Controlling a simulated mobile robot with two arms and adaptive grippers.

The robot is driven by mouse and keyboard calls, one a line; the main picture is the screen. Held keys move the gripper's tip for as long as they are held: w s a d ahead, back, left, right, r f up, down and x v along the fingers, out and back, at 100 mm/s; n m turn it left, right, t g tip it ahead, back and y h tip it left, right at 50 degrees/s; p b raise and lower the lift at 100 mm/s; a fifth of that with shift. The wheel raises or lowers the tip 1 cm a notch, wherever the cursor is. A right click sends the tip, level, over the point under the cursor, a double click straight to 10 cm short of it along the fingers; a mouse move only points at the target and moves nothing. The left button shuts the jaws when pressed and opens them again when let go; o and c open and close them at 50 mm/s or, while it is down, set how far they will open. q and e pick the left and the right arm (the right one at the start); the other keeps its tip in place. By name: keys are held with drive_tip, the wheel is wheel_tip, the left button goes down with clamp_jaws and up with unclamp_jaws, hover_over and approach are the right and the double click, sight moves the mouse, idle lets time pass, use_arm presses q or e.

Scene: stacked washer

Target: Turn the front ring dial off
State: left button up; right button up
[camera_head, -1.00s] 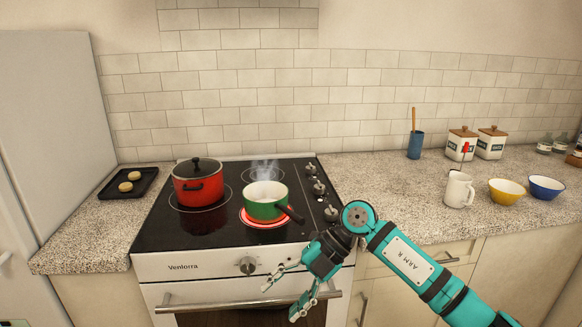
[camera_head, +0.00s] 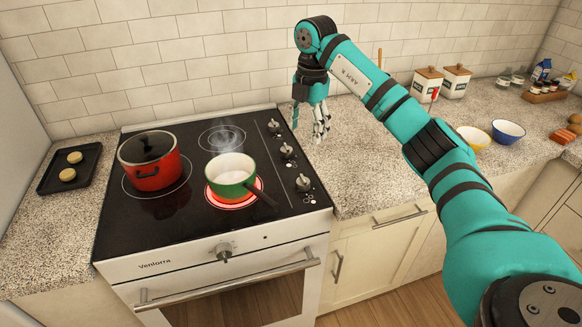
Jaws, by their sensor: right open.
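The black cooktop (camera_head: 185,231) has three dials along its right side: a front dial (camera_head: 303,183), a middle dial (camera_head: 286,150) and a rear dial (camera_head: 274,127). The front right ring (camera_head: 232,205) glows red under a green pot (camera_head: 231,178), which steams. My right gripper (camera_head: 308,130) is open and empty, pointing down above the counter just right of the dials. It appears apart from them. My left gripper is out of view.
An oven dial (camera_head: 224,252) is on the front panel. Canisters (camera_head: 427,84) and bowls (camera_head: 507,132) stand on the right counter.

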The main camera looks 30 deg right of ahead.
sight(304, 178)
wheel_tip(304, 178, down, 17)
drive_tip(key=p, duration=0.3)
drive_tip(key=shift+a+r, duration=0.1)
drive_tip(key=shift+a, duration=0.05)
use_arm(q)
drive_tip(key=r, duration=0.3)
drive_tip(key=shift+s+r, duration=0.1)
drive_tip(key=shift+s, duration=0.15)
use_arm(e)
drive_tip(key=shift+s, duration=0.1)
drive_tip(key=c, duration=1.2)
